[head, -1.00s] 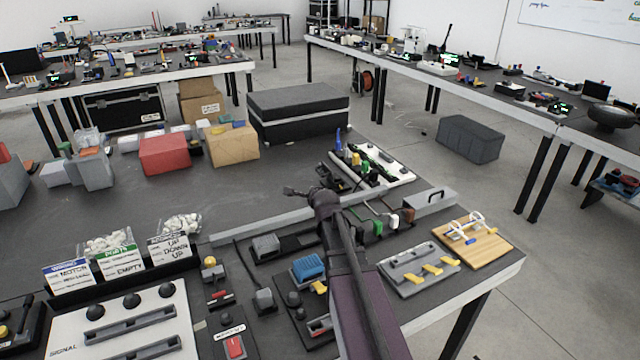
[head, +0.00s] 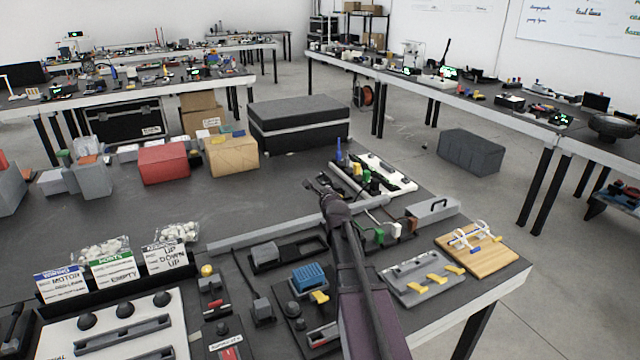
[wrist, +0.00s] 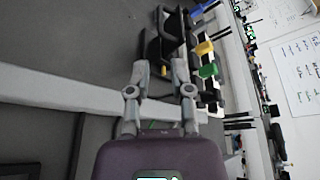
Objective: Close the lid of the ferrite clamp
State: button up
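My gripper (head: 316,184) is over the dark table, just left of the white board in the head view. In the wrist view my gripper (wrist: 162,60) has its two fingers apart, with nothing held between them. A black part with an open frame (wrist: 168,38) lies ahead of and partly between the fingers; it may be the ferrite clamp, but I cannot tell for certain. Its lid cannot be made out clearly. In the head view this area is small and partly hidden by my gripper.
A long grey rail (head: 265,234) crosses the table nearer me. A grey box with a handle (head: 433,212) stands at the right. Bare table lies left of my gripper.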

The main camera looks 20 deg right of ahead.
aim_at(320, 183)
jog(key=b+x, duration=0.3)
jog(key=x, duration=1)
jog(key=shift+w+d, duration=0.1)
jog(key=shift+w, duration=0.1)
grip_shut()
